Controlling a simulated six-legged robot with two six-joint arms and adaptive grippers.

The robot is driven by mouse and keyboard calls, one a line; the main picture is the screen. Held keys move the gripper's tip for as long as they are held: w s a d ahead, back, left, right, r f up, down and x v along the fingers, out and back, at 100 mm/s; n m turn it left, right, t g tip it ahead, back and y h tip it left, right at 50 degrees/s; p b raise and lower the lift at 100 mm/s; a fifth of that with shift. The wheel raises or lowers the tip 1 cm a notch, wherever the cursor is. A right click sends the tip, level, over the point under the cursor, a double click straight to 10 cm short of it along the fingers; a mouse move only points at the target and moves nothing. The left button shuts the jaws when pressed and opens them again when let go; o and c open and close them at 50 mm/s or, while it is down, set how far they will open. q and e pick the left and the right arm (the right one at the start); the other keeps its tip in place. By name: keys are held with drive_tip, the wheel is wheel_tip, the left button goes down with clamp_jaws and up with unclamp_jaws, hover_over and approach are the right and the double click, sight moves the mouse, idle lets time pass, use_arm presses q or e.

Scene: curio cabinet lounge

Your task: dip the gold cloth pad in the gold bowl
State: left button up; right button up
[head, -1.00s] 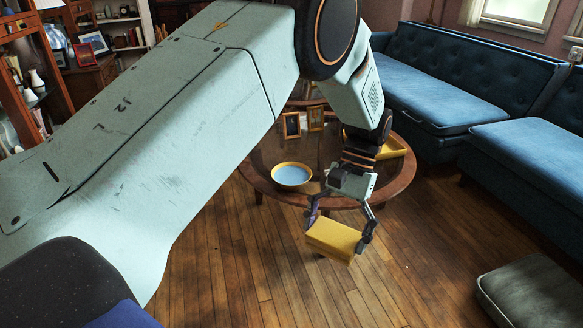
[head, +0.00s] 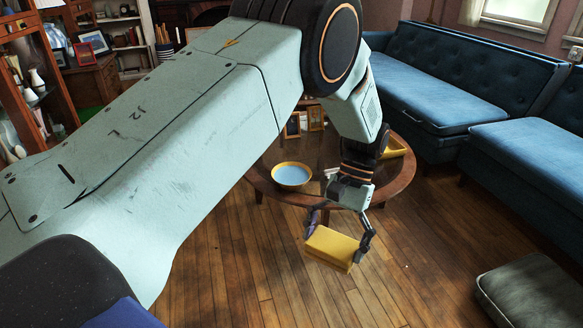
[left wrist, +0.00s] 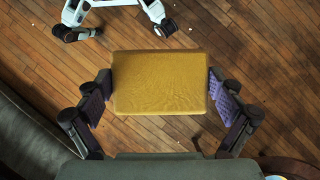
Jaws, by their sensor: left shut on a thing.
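My left gripper (head: 338,243) is shut on the gold cloth pad (head: 331,250), a thick yellow block. It holds the pad in the air over the wooden floor, in front of the round table. In the left wrist view the pad (left wrist: 160,82) sits between the two purple-padded fingers. The gold bowl (head: 291,186), with pale blue liquid inside, stands on the table near its front left edge. The bowl is to the left of and beyond the pad, apart from it. My right gripper is not in view.
The round table (head: 405,181) has a wooden rim and a dark top. Two picture frames (head: 316,119) and a yellow tray (head: 394,148) stand on it. Blue sofas (head: 440,95) line the right side. A grey cushion (head: 530,290) lies on the floor at lower right.

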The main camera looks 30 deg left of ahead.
sight(333, 243)
use_arm(q)
drive_tip(key=shift+f, duration=0.75)
idle(2.8)
wheel_tip(333, 243, up, 7)
drive_tip(key=p, duration=0.7)
drive_tip(key=shift+f+p, duration=0.1)
drive_tip(key=shift+p, duration=0.3)
idle(0.8)
wheel_tip(333, 243, up, 5)
drive_tip(key=p, duration=0.5)
idle(0.6)
